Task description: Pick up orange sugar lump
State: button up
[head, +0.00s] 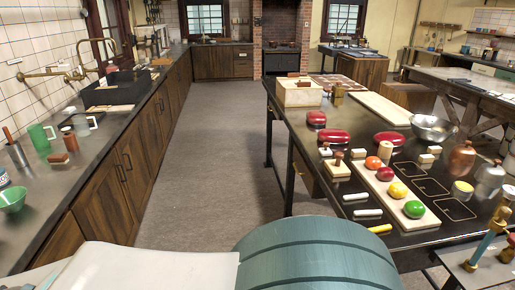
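A round orange piece (373,162) sits at the far end of a pale board on the dark table at right. It is the only clearly orange item I make out, and its shape looks like a ball or dome. A red round piece (384,174), a yellow one (397,190) and a green one (414,209) sit in a row nearer on the same board (374,183). My gripper is not in view.
The dark table (322,218) also holds red lidded dishes (333,136), a metal bowl (433,127), a copper bottle (460,158) and white and yellow sticks (367,213). A counter (96,158) runs along the left. The floor (205,165) between is clear.

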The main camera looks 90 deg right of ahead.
aim_at(372, 163)
jog(key=z, duration=2.95)
jog(key=i, duration=2.35)
jog(key=z, duration=2.65)
